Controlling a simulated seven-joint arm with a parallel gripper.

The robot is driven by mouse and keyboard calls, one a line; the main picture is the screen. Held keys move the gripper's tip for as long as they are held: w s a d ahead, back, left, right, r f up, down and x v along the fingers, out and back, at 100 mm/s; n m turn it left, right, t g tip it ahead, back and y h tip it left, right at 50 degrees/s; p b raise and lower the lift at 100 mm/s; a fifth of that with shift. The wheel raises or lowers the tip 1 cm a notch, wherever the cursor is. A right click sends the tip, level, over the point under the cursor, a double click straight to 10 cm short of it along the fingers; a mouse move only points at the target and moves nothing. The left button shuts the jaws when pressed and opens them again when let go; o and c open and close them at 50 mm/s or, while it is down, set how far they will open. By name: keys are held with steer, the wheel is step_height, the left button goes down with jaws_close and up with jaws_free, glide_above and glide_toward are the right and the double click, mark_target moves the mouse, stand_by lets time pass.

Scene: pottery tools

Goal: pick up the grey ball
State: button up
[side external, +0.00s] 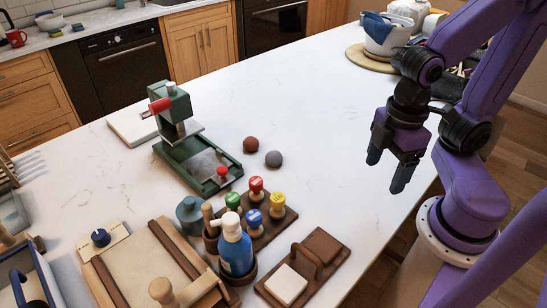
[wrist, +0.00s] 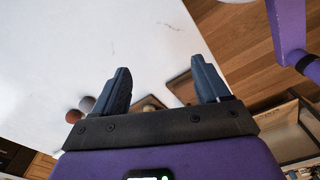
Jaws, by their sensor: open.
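The grey ball (side external: 273,159) rests on the white countertop near the middle of the side view, just right of and below a reddish-brown ball (side external: 251,143). In the wrist view the grey ball (wrist: 87,104) shows at the left, beside the brown ball (wrist: 74,116), both left of the fingers. My gripper (side external: 385,172) is open and empty above the right part of the counter, to the right of the grey ball and apart from it. Its two fingers also show spread apart in the wrist view (wrist: 160,88).
A green press (side external: 195,150) stands left of the balls. Coloured-knob stamps on a wooden block (side external: 272,222), a blue bottle (side external: 235,250) and a wooden board with a sponge (side external: 305,268) lie in front. The counter (side external: 320,110) around and behind the balls is clear.

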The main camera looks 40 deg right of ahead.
steer(key=w+d+f+n+t+h, duration=0.3)
steer(key=w+d+n+h, duration=0.15)
steer(key=w+d, duration=0.2)
steer(key=n+t+h, duration=0.2)
steer(key=n+t, duration=0.7)
steer(key=n, duration=0.2)
glide_above(274, 158)
steer(key=s+d, duration=0.6)
steer(key=s, duration=0.1)
steer(key=f, duration=0.2)
steer(key=a+f+n+y, duration=0.1)
steer(key=a+n, duration=0.1)
steer(key=w+a+f+n+t+y, duration=0.1)
steer(key=a+f+n+y, duration=0.1)
steer(key=n, duration=0.1)
steer(key=a+f+n+y, duration=0.1)
steer(key=a+n+y, duration=0.1)
steer(key=shift+w+f, duration=0.35)
steer(key=shift+w+a+f+n+y, duration=0.15)
steer(key=shift+n+y, duration=0.1)
steer(key=shift+y, duration=0.1)
steer(key=shift+x, duration=3.55)
steer(key=shift+c, duration=0.2)
